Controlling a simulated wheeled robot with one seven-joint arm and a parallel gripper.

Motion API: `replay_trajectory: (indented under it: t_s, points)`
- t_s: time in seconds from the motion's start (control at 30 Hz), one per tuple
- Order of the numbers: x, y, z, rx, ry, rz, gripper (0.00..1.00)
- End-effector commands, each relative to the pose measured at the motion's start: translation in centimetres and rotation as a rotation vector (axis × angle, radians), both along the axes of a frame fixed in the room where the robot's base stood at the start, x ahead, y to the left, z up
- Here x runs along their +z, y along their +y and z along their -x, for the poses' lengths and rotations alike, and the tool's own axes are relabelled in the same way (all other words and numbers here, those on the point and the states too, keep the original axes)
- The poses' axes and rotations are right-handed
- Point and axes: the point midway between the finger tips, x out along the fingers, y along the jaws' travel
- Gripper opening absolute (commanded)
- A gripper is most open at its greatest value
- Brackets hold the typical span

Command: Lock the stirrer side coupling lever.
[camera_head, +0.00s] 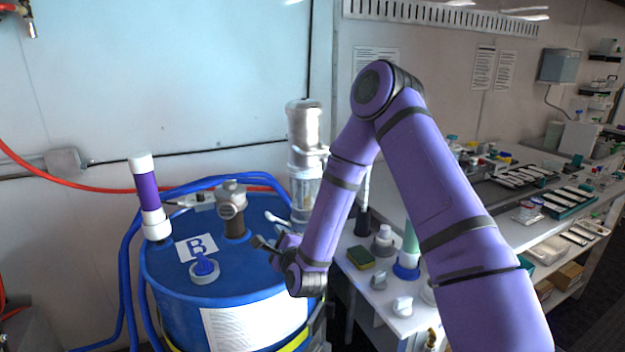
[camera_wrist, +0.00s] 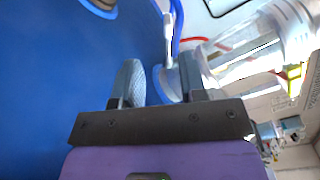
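The stirrer (camera_head: 304,130), a metal and clear cylinder, stands upright at the back right of the blue drum (camera_head: 175,280). A pale lever (camera_head: 278,220) sticks out at its lower left. It looks like the coupling lever, but I cannot tell its lock state. In the wrist view a pale lever (camera_wrist: 168,38) rises just beyond the fingertips, with the clear stirrer body (camera_wrist: 255,58) to the right. My gripper (camera_head: 264,244) is over the drum top, in front of the lever. In the wrist view my gripper (camera_wrist: 160,80) has its fingers apart, with nothing clearly held between them.
A white bench (camera_head: 370,300) with a sponge (camera_head: 360,257) and small fittings is at the right.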

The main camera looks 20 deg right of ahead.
Motion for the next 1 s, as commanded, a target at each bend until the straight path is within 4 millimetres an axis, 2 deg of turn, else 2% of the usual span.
replay_trajectory:
  t_s: [0.03, 0.47, 1.0]
  points:
    - [0.9, 0.0, -0.3, 0.01, 0.001, 0.03, 0.38]
    - [4.5, 0.4, -0.6, 0.108, 0.097, 0.29, 0.38]
    - [9.3, 0.2, 0.6, 0.222, 0.212, 0.619, 0.38]
